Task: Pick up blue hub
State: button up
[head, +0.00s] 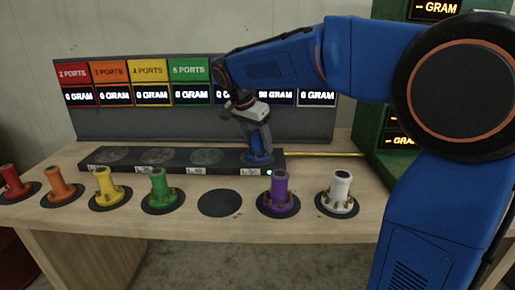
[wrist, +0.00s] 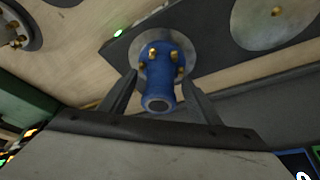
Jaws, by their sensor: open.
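The blue hub (head: 257,157) stands on the right end of the dark scale strip, seen in the head view with its upper part hidden by my gripper. In the wrist view the blue hub (wrist: 160,72) shows its brass ports and its open tube end, on a pale round plate. My gripper (wrist: 160,90) is open, with one finger on each side of the hub's tube. In the head view my gripper (head: 257,140) reaches down over the hub from above. I cannot tell whether the fingers touch it.
The purple hub (head: 279,190) and white hub (head: 340,191) stand on dark pads in front. Green (head: 160,190), yellow (head: 106,188), orange (head: 61,187) and red (head: 13,183) hubs stand to the left. One pad (head: 220,203) is empty. A display panel (head: 120,118) stands behind.

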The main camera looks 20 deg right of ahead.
jog(key=c, duration=1.4)
grip_shut()
jog(key=shift+r, duration=0.1)
